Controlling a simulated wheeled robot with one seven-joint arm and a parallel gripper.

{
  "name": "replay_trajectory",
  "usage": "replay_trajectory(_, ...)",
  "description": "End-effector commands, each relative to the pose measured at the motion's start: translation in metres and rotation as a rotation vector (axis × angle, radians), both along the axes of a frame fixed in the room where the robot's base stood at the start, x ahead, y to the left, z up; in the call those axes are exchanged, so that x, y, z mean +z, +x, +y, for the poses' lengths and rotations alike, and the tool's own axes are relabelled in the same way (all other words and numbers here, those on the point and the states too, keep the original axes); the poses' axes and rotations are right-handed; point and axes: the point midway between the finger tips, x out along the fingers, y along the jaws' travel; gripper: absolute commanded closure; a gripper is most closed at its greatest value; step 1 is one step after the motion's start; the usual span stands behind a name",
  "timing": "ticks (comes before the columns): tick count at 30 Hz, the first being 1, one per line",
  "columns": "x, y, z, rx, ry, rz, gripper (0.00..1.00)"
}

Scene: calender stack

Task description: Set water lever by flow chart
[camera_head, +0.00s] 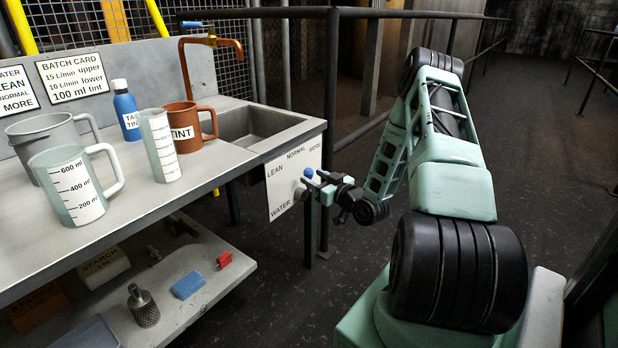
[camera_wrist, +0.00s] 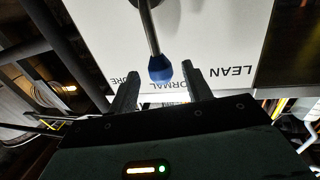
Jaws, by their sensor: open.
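The water lever (camera_wrist: 152,35) has a grey rod and a blue knob (camera_wrist: 160,69); the knob also shows in the head view (camera_head: 308,173). It is mounted on a white panel (camera_head: 284,190) marked LEAN, NORMAL, MORE and WATER at the counter's front right. The lever points roughly at NORMAL. My gripper (camera_wrist: 160,74) is open, with one finger on each side of the knob; I cannot tell whether either finger touches it. A sign (camera_head: 14,92), cut off at the left, reads WATER, LEAN, NORMAL, MORE. The batch card (camera_head: 73,78) reads 15 L/min upper, 10 L/min lower, 100 ml tint.
On the counter (camera_head: 160,215) stand a grey pot (camera_head: 35,135), a large measuring jug (camera_head: 73,187), a smaller measuring vessel (camera_head: 160,147), a blue tint bottle (camera_head: 126,108) and a brown TINT mug (camera_head: 185,125). A copper tap (camera_head: 183,65) overhangs the sink (camera_head: 250,125). Dark railings stand behind.

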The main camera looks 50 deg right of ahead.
Motion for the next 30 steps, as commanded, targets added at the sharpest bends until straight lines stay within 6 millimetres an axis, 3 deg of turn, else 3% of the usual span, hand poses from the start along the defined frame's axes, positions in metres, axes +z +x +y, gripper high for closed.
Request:
replay_trajectory(6,0.000,0.026,-0.003,0.001,-0.001,-0.001,0.51)
replay_trajectory(17,0.000,0.031,-0.004,-0.001,0.001,0.000,0.51)
replay_trajectory(18,0.000,0.031,-0.004,-0.001,0.001,0.000,0.53)
replay_trajectory(23,0.000,0.031,-0.004,0.000,0.001,0.000,0.98)
replay_trajectory(30,-0.001,0.036,-0.003,0.001,-0.012,-0.002,1.00)
